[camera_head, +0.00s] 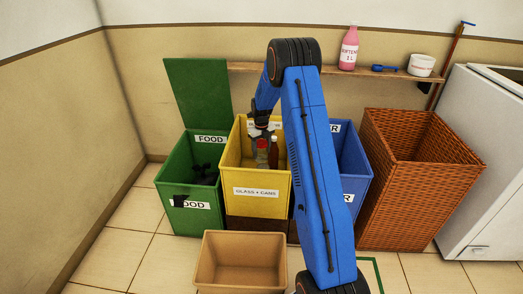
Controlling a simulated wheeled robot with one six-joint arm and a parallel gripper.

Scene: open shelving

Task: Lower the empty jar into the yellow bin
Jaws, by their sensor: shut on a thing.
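The yellow bin (262,207), labelled "GLASS + CANS", stands open against the back wall between a green and a blue bin. My gripper (263,136) reaches down from above over its opening. My gripper is shut on the jar (262,155), a small clear one with red near its top, which hangs upright within the outline of the bin's opening. A dark brown bottle (274,154) shows just right of the jar. Whether the jar touches the bottle or the bin floor cannot be told. My blue arm hides the bin's right side.
The green bin (190,221), labelled "FOOD", has its lid up and dark items inside. The blue bin (349,165) is partly hidden by my arm. A wicker basket (400,205), an empty tan box (240,285) and a shelf (240,67) surround the bins.

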